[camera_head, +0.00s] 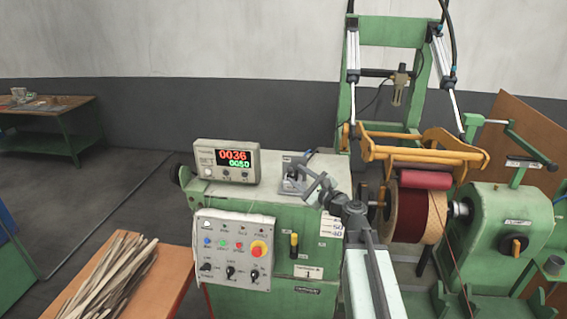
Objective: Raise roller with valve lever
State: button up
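The valve with its lever (293,173) sits on top of the green machine cabinet, right of the counter display. My gripper (313,186) is just in front and to the right of it, with its grey fingers spread apart. The fingers overlap the valve's lower right side in the picture, and I cannot tell whether they touch the lever. The red roller (426,180) hangs under a yellow frame (420,150) and lies against the top of the dark red coil (409,214). Two pneumatic cylinders (353,52) run up from the frame.
The counter display (227,162) stands left of the valve. A control panel (233,249) with an emergency stop is on the cabinet front. A bench with wooden strips (108,285) is at front left. A green headstock (510,225) stands at right.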

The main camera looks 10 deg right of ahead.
jog(key=x, duration=0.7)
jog(key=shift+a, duration=0.3)
grip_shut()
jog(key=shift+d, duration=0.1)
dwell(0.8)
